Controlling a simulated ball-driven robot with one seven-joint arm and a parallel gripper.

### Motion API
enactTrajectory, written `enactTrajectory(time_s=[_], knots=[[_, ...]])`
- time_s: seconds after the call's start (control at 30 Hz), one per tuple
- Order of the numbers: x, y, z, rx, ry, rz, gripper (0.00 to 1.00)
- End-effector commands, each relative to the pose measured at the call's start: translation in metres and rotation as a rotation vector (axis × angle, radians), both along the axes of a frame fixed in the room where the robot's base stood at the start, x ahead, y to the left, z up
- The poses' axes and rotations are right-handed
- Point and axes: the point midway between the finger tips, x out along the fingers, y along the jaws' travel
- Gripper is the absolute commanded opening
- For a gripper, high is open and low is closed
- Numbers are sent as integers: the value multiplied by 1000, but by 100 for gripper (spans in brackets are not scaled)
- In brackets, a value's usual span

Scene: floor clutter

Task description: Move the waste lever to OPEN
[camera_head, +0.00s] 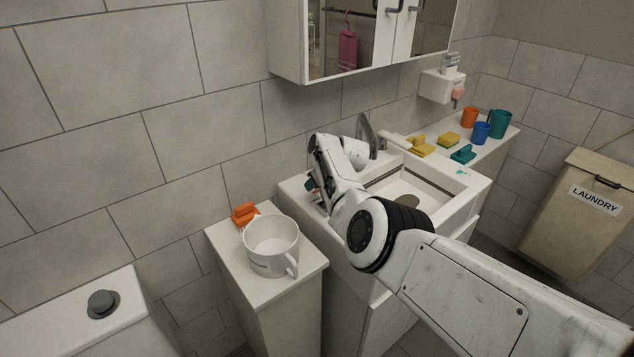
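The white sink (455,205) stands against the tiled wall, with a grey tap (366,132) at its back edge. I cannot make out the waste lever or any OPEN marking; my arm covers the left part of the sink. The far end of my arm, with my gripper (321,196), is folded over the sink's back left corner. Small red and teal bits (311,186) show beside it, too small to identify. The gripper's fingers are hidden behind my own links, so their opening and any contact do not show.
A large white mug (271,246) and an orange object (244,213) stand on the narrow cabinet (222,249) left of the sink. Yellow and teal items and several cups line the right ledge (492,147). A mirrored cabinet (288,42) hangs above. A laundry bin (575,220) stands right.

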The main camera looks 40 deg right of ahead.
Motion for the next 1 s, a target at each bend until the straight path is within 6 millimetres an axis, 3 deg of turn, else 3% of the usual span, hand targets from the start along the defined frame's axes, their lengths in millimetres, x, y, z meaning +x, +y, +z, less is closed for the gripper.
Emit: enactTrajectory(time_s=[0.17,0.53,1.0], knots=[[0,0,0,0,0,0,55],[-2,0,5,0,-1,0,55],[-31,0,41,-2,-3,0,55]])
